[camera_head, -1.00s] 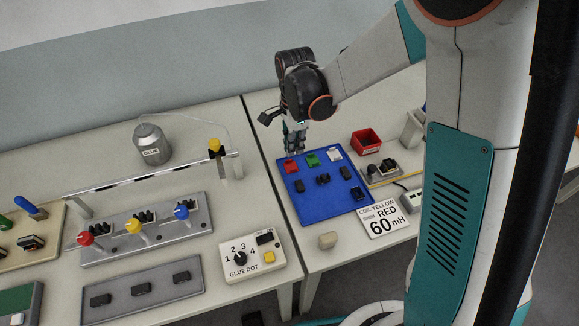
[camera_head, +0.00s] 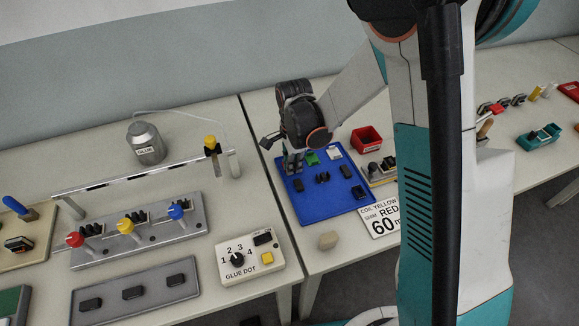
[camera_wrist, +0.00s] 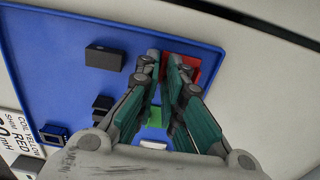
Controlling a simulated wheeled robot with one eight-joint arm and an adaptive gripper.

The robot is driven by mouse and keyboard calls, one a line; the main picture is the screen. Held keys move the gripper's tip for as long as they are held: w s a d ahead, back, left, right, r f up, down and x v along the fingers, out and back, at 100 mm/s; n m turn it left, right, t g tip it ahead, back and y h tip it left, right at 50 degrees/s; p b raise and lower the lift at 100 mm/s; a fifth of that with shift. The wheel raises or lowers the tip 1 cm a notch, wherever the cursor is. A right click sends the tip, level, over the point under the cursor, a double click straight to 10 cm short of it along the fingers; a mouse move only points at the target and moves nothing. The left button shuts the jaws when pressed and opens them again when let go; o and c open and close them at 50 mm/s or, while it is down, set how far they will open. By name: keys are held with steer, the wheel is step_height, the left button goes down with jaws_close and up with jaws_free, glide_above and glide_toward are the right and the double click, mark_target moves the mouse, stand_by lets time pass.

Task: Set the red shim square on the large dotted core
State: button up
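The red shim (camera_wrist: 188,58) lies near the edge of the blue tray (camera_head: 334,207); my gripper hides it in the head view. My gripper (camera_wrist: 166,57) is low over it in the wrist view, fingers a little apart. Red shows between the tips and beside the right finger, so I cannot tell whether they straddle it. Several black parts lie on the tray: a plain block (camera_wrist: 105,57), a pronged piece (camera_wrist: 101,104) and a smaller piece (camera_wrist: 54,132) among them. No dots are readable, so I cannot tell which is the large dotted core.
A green shim (camera_head: 312,158) and a white shim (camera_head: 333,152) lie beside the red one. The glue dot box (camera_head: 250,249) is on the left table.

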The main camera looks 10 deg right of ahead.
jaws_close()
steer(key=shift+r, duration=0.1)
